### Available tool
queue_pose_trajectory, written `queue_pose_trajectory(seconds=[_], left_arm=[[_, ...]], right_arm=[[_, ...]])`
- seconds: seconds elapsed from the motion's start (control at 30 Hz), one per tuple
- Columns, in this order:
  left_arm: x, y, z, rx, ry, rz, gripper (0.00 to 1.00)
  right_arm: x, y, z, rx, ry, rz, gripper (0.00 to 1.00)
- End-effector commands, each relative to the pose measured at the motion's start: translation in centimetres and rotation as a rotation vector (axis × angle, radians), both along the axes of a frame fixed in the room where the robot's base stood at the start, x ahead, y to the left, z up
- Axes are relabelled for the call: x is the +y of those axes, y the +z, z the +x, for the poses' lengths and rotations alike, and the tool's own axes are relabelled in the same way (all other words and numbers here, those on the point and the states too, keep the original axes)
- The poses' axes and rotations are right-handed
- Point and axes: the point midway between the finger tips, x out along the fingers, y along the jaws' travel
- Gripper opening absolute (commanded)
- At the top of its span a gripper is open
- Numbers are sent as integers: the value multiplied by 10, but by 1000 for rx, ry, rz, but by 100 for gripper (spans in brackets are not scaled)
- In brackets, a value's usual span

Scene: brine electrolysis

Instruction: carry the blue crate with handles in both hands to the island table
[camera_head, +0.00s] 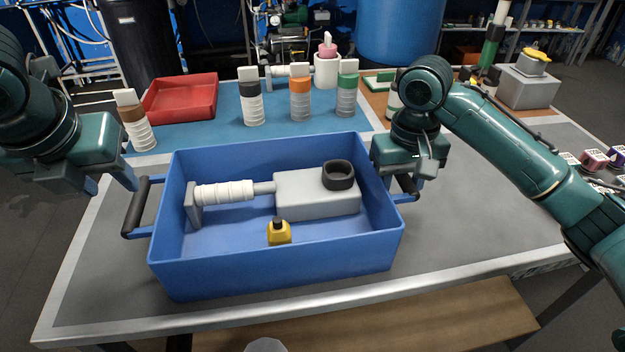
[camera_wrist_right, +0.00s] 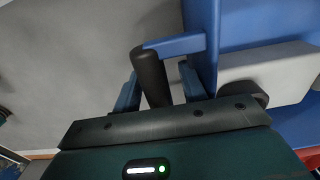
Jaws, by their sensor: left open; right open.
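The blue crate (camera_head: 275,277) stands on a grey-topped table, with a dark handle on each side. It holds a grey block with a white ribbed cylinder (camera_head: 226,193), a black ring (camera_head: 338,175) and a small yellow bottle (camera_head: 279,233). My left gripper (camera_head: 112,188) is open, above and slightly left of the left handle (camera_head: 135,208), apart from it. My right gripper (camera_head: 405,182) is open at the right handle (camera_head: 408,187). In the right wrist view, the right handle (camera_wrist_right: 150,75) lies between the open fingers (camera_wrist_right: 158,92); I cannot tell whether they touch it.
Behind the crate, a blue mat (camera_head: 220,131) bears a red tray (camera_head: 181,98) and several ribbed bottles with coloured bands. A grey box (camera_head: 527,87) stands at back right, small labelled blocks at the right edge.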

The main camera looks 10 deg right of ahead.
Motion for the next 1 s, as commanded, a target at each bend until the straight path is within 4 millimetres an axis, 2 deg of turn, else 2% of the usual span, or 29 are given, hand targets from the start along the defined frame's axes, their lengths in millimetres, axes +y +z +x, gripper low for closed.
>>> queue_pose_trajectory(seconds=[0.17,0.6,0.8,1.0], left_arm=[[0,1,-1,1,-1,0,42],[0,1,-1,1,0,0,42],[0,1,-1,1,0,-1,42],[0,1,-1,1,0,-1,42]], right_arm=[[0,19,1,-6,-1,-1,42],[-1,99,1,-5,-2,-2,42],[0,116,0,-2,-1,-1,42],[0,120,0,0,-1,0,42]])
